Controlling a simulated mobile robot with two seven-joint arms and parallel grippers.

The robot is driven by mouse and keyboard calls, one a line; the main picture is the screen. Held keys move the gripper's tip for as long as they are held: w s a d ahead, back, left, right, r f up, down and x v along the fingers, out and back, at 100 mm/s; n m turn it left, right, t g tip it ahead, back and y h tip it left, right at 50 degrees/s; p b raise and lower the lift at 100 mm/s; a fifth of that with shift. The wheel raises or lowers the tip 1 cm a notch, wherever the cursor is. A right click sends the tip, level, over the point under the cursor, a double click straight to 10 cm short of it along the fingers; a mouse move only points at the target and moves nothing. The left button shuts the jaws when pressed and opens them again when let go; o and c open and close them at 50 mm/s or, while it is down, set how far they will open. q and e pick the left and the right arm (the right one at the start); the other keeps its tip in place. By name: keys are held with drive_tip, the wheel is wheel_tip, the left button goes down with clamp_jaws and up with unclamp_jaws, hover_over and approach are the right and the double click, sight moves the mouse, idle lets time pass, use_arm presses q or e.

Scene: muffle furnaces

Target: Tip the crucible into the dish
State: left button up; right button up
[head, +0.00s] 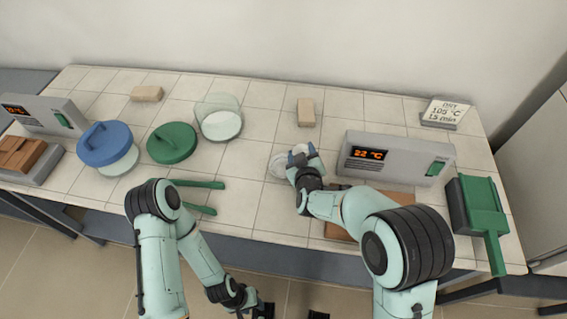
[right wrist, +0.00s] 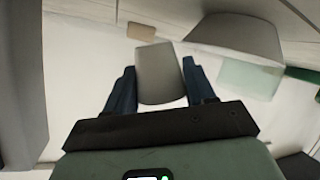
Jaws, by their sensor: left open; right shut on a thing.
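My right gripper (head: 302,152) is over the middle of the table, left of the right furnace. In the right wrist view its two blue fingers (right wrist: 160,88) are shut on a grey tapered crucible (right wrist: 158,70). A pale round thing (head: 278,166) shows just left of the fingers in the head view; it is partly hidden, and I cannot tell whether it is the crucible or the dish. The crucible's contents are not visible. My left gripper (head: 290,312) is open and empty, low at the bottom edge of the head view, in front of the table.
The right furnace (head: 405,150) reads 22 °C. A clear glass vessel (head: 222,108) with a white base stands left of centre, near a green lid (head: 172,145) and a blue-lidded vessel (head: 105,143). Green tongs (head: 200,185) lie near the front. A tan block (head: 306,112) lies behind my right gripper.

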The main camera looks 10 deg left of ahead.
use_arm(q)
drive_tip(key=shift+r, duration=0.1)
use_arm(e)
drive_tip(key=shift+a, duration=0.1)
drive_tip(key=shift+s+a+r+n+t+p, duration=0.2)
drive_tip(key=shift+s+a+n+t+p, duration=0.1)
drive_tip(key=shift+a+n+p, duration=0.4)
use_arm(q)
drive_tip(key=shift+w+r, duration=0.3)
drive_tip(key=shift+r, duration=0.5)
use_arm(e)
drive_tip(key=shift+h, duration=0.4)
use_arm(q)
drive_tip(key=shift+r, duration=0.1)
use_arm(e)
drive_tip(key=shift+a+r+n+p, duration=0.15)
drive_tip(key=shift+n+p, duration=0.15)
drive_tip(key=shift+p, duration=0.3)
use_arm(q)
drive_tip(key=shift+w+r, duration=0.25)
drive_tip(key=shift+r, duration=0.25)
drive_tip(key=shift+r, duration=0.1)
use_arm(e)
drive_tip(key=shift+s+n+h, duration=0.1)
drive_tip(key=shift+n+h, duration=0.2)
